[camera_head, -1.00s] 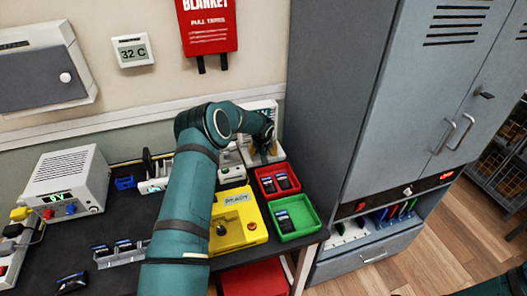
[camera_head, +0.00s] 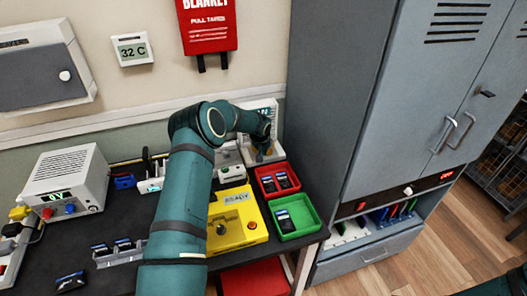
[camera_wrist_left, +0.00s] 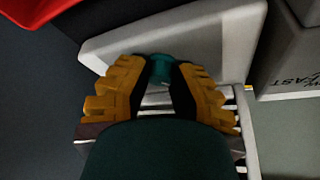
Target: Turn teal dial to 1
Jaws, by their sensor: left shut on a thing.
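The teal dial (camera_wrist_left: 161,69) shows in the wrist view between the fingertips of my left gripper (camera_wrist_left: 160,72). It sits on a pale grey-white device (camera_wrist_left: 225,38). The yellow-brown fingers are closed around the dial. In the head view, my left gripper (camera_head: 264,152) is at the white device (camera_head: 275,152) at the back right of the bench, and the arm and wrist hide the dial there. The dial's scale marks and its setting cannot be read. My right gripper is out of view.
A yellow box (camera_head: 250,240) with a small display stands in front. A tall grey cabinet (camera_head: 345,110) closes off the right. A white power unit (camera_head: 68,172) stands left.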

